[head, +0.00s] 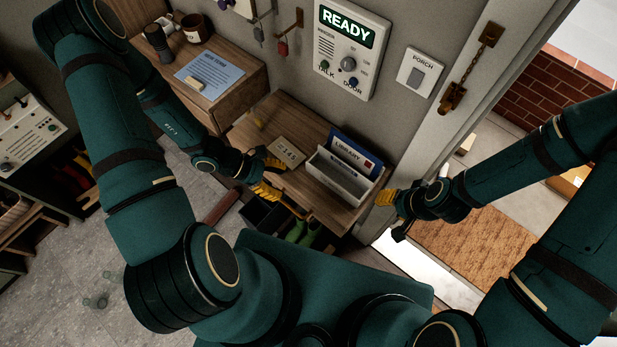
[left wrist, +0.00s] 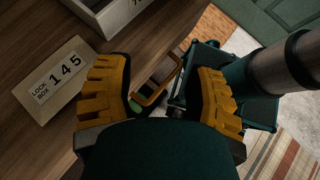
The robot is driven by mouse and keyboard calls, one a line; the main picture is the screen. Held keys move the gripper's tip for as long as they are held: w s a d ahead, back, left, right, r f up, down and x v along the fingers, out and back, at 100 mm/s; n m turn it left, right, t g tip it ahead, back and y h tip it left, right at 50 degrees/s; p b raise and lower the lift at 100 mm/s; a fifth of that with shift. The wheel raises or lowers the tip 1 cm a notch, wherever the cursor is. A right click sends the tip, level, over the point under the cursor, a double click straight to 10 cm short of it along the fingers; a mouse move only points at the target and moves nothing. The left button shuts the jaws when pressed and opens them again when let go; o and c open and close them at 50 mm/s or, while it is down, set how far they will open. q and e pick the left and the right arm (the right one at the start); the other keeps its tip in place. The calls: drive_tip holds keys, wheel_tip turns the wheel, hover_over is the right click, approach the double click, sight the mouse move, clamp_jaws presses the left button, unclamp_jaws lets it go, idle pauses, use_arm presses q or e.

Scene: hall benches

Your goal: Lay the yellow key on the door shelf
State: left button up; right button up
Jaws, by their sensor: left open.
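The wooden door shelf (head: 330,205) stands against the wall. On it lie a "145" lock box card (head: 287,152) and a letter holder (head: 338,180). A small dull-yellow thing (head: 258,124) is at the shelf's back left; it is too small to tell whether it is the yellow key. My left gripper (head: 268,178) is open at the shelf's front edge. In the left wrist view, an orange-yellow loop (left wrist: 152,97) shows between the fingers; I cannot tell its depth. The card (left wrist: 55,78) lies left of them. My right gripper (head: 386,197) is near the shelf's right end, its opening unclear.
A door panel reads READY (head: 346,28). Green boots (head: 302,232) stand below the shelf. A doormat (head: 480,245) lies right.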

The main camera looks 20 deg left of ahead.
use_arm(q)
drive_tip(key=s+d+m+g+y, duration=0.3)
drive_tip(key=s+m+g, duration=0.1)
drive_tip(key=m, duration=0.3)
drive_tip(key=w+d+m+t+y, duration=0.1)
drive_tip(key=m, duration=0.2)
drive_tip(key=w+d+r+m+t+y, duration=0.1)
drive_tip(key=w+d+m, duration=0.1)
drive_tip(key=m, duration=0.2)
drive_tip(key=w+d+r+m+t+y, duration=0.1)
drive_tip(key=w+d+m+t, duration=0.1)
drive_tip(key=m, duration=0.2)
drive_tip(key=shift+w+d, duration=0.25)
